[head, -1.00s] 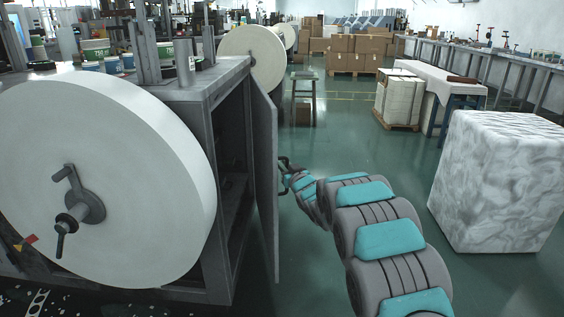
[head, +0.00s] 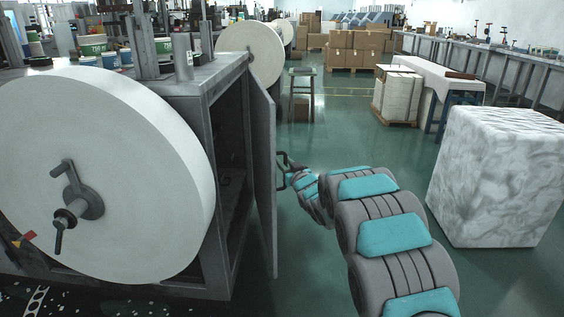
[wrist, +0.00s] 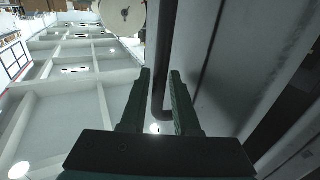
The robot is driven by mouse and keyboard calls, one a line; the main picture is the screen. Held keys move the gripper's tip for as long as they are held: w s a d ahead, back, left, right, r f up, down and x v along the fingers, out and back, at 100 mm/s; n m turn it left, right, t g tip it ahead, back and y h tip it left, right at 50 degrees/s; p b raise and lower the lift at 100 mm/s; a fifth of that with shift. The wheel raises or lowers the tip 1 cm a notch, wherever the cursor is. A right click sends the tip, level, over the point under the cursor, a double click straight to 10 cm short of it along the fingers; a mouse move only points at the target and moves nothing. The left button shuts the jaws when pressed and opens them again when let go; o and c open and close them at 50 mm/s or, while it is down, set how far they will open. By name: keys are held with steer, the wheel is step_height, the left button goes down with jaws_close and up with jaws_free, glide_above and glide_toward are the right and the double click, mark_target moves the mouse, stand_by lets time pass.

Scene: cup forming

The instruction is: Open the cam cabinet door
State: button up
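The cam cabinet (head: 205,85) is a grey metal box at left. Its door (head: 263,180) stands swung well out from the front, and the dark inside (head: 232,150) shows. My gripper (head: 284,175) is at the door's outer face, by the handle, small and partly hidden in the head view. In the wrist view, the two dark fingers of my gripper (wrist: 160,95) stand apart. The dark handle bar (wrist: 163,50) runs between them beside the grey door (wrist: 215,60). The fingers look loosely around the bar; firm contact does not show.
A large white roll (head: 110,180) stands before the cabinet at left. Another roll (head: 253,55) and a stool (head: 302,95) are behind the door. A wrapped block (head: 495,175) stands at right. Green floor between door and block is free apart from my arm.

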steer(key=v, duration=0.5)
steer(key=shift+s+d+f+b, duration=0.1)
steer(key=shift+s+d+b, duration=0.1)
steer(key=shift+s+b, duration=0.15)
steer(key=shift+c, duration=0.3)
